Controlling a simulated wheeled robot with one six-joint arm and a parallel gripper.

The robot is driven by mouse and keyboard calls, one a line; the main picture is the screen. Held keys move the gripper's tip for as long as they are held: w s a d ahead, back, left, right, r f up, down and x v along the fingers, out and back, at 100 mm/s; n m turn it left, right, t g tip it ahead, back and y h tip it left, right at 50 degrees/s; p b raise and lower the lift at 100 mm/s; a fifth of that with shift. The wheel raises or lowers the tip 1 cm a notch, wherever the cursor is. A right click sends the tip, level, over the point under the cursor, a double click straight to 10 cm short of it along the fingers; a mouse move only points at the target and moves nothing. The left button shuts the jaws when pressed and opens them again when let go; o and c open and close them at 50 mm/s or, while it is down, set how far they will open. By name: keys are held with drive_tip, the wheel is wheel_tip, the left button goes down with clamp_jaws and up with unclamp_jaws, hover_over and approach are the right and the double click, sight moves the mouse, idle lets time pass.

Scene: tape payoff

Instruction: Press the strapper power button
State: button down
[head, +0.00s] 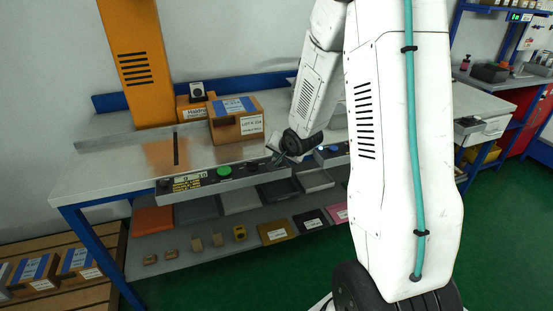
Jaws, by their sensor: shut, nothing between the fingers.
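The strapper is a steel table (95,178) with an orange upright (137,60) and a grey control panel (205,190) along its front edge. The panel has a small lit display (186,178), a green round button (224,170) and a dark round control (251,166). Which one is the power button is not readable. My gripper (275,152) is shut and empty, at the panel's right part, right of the dark control. Whether its tips touch the panel cannot be told. My forearm and wrist hide part of the panel's right side.
A cardboard box (226,132) stands on the table behind the panel. A second grey panel with a blue light (320,148) is right of my gripper. A lower shelf (170,243) holds trays and small parts. Boxes on a pallet (40,268) are at lower left. Green floor is open at right.

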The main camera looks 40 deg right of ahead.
drive_tip(key=shift+f, duration=0.25)
drive_tip(key=shift+r, duration=0.7)
drive_tip(key=shift+r, duration=3)
